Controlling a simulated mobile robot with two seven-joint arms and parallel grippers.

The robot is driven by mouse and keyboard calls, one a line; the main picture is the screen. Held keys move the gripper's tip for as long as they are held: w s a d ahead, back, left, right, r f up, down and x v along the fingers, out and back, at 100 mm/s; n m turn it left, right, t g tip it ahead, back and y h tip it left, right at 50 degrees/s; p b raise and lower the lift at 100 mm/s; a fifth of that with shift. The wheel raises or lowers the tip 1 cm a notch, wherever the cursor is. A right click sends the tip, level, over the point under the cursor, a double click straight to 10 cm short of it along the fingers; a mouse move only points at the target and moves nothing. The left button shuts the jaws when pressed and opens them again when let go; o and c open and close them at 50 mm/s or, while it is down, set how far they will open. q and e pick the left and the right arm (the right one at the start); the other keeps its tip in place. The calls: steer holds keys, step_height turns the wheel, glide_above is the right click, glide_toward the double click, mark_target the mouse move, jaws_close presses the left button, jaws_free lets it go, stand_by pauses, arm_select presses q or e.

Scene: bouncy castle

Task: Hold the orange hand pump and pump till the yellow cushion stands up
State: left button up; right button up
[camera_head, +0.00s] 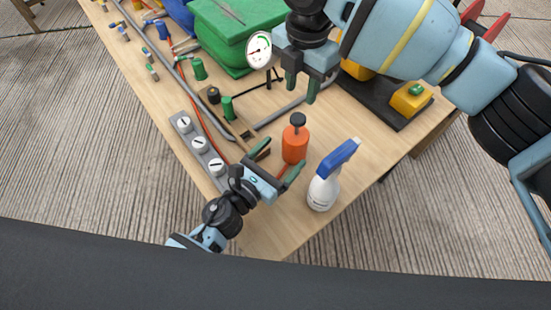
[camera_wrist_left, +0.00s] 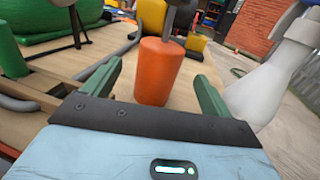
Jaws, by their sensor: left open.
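The orange hand pump (camera_head: 295,145) stands upright on the table, with a dark knob on top. My left gripper (camera_head: 279,160) is open, with its green fingers pointing at the pump. In the left wrist view the pump body (camera_wrist_left: 159,72) is between and beyond the fingertips, with gaps on both sides. My right gripper (camera_head: 301,88) is above the table behind the pump, fingers apart and nothing seen between them. A yellow block with a green cap (camera_head: 409,101) sits on a black mat; another yellow piece (camera_head: 357,70) is partly hidden by my right arm. I cannot tell which is the cushion.
A white spray bottle with a blue top (camera_head: 323,188) stands close right of the pump. A grey strip with several dials (camera_head: 200,144) lies to the left. A green bulky thing (camera_head: 235,30), a gauge (camera_head: 258,50) and hoses are behind. The table's near corner is bare.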

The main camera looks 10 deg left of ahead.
mark_target(295, 140)
arm_select(q)
steer(key=shift+x, duration=3.15)
steer(key=c, duration=1.4)
